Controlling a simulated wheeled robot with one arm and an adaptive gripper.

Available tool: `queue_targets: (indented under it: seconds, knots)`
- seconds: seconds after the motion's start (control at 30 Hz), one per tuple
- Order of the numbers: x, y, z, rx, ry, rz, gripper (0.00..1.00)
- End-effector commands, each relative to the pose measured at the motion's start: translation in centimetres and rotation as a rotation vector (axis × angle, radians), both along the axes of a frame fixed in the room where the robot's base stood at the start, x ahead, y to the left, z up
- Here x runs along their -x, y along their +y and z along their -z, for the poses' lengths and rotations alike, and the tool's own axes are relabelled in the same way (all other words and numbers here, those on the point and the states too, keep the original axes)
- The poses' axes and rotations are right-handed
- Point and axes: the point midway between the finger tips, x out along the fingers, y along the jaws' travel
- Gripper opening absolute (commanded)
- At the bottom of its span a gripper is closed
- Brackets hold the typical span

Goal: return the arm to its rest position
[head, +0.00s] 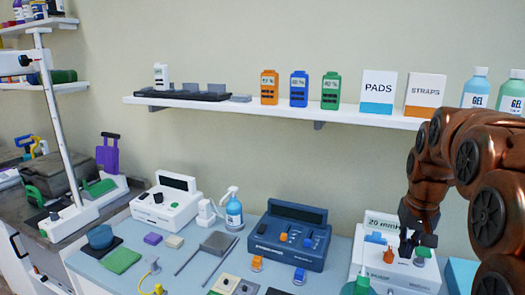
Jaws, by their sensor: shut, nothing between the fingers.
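My bronze-coloured arm (462,150) comes in from the right edge and bends down at its wrist. My gripper (407,246) points down, shut and empty, at the right side of the bench. It is in front of or over a white device (385,271) marked "20 mm" and hides part of it. Whether the fingertips touch the device cannot be told.
A blue console (287,239) and a white console (165,203) stand on the bench, with a spray bottle (234,212) between them. A wall shelf (220,105) holds meters, boxes and gel bottles (477,88), partly behind my arm.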

Motion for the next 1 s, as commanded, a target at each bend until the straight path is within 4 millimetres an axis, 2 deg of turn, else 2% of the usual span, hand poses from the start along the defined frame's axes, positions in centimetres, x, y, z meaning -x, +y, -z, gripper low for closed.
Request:
queue_targets:
  seconds: [0.03, 0.2, 0.5, 0.8, 1.0]
  knots:
    - [1.4, 1.5, 0.2, -0.004, 0.013, -0.018, 0.00]
    - [5.9, 5.3, 1.1, -0.014, 0.052, -0.069, 0.00]
    - [15.0, 10.7, 3.7, -0.028, 0.134, -0.155, 0.00]
    - [24.3, 14.0, 7.1, -0.030, 0.207, -0.238, 0.00]
    - [28.4, 14.8, 8.8, -0.030, 0.243, -0.272, 0.00]
